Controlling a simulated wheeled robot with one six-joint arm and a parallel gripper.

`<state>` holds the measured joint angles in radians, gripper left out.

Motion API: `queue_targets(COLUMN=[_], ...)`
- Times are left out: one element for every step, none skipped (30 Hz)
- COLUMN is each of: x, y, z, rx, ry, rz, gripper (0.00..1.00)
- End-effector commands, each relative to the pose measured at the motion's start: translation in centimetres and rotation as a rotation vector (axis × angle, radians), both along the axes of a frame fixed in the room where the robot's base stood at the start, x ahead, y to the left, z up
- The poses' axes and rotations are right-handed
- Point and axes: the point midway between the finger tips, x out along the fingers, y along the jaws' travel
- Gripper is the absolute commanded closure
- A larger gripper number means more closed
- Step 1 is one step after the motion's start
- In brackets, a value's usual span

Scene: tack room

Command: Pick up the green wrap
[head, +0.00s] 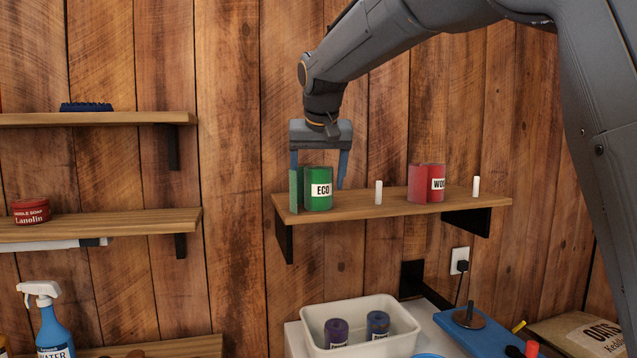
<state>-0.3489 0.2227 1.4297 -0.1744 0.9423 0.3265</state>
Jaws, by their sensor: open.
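The green wrap (319,192) stands upright on the left end of the right-hand wooden shelf (395,208). It is a roll with a white label reading "ECO", and a flat green part shows at its left side. My gripper (318,181) points down over it, open, with one blue-grey finger at each side of the wrap. The lower left finger is hidden behind the green part. I cannot tell whether either finger touches the wrap.
A white peg (378,192), a red wrap (427,183) and another white peg (476,186) stand farther right on this shelf. Below is a white bin (360,303) with two dark wraps. Left shelves (100,223) hold a red tin (31,211).

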Motion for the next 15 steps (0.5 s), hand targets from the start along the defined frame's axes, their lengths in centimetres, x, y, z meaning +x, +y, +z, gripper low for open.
queue_targets(x=[0.3, 0.5, 0.7, 0.9, 1.0, 1.0, 1.1, 1.1, 1.1, 1.1, 1.1, 1.1, 1.1, 1.1, 1.1], y=[-0.1, -0.1, -0.1, -0.1, -0.2, -0.2, -0.2, -0.2, -0.1, -0.1, -0.1, -0.1, -0.1, -0.1, -0.1], z=[-0.5, -0.7, -1.1, -1.3, -1.4, -1.5, -1.6, -1.6, -1.6, -1.6, -1.6, -1.7, -1.7, -1.6, -1.6], rx=[0.0, -0.001, 0.0, -0.001, -0.001, -0.001, -0.001, 0.0, 0.0, 0.0, 0.0, 0.0, 0.0, 0.0, 0.0], ry=[0.002, 0.002, 0.001, 0.001, 0.0, 0.0, 0.0, 0.0, -0.001, -0.001, -0.001, -0.001, -0.001, -0.001, -0.001], rz=[-0.001, -0.002, -0.001, -0.003, -0.003, -0.003, -0.003, -0.002, -0.002, -0.002, -0.002, -0.002, -0.002, -0.002, -0.002], gripper=[0.28, 0.28, 0.28, 0.28, 0.28, 0.28, 0.28, 0.28, 0.28, 0.28, 0.28, 0.28, 0.29, 0.34, 0.41])
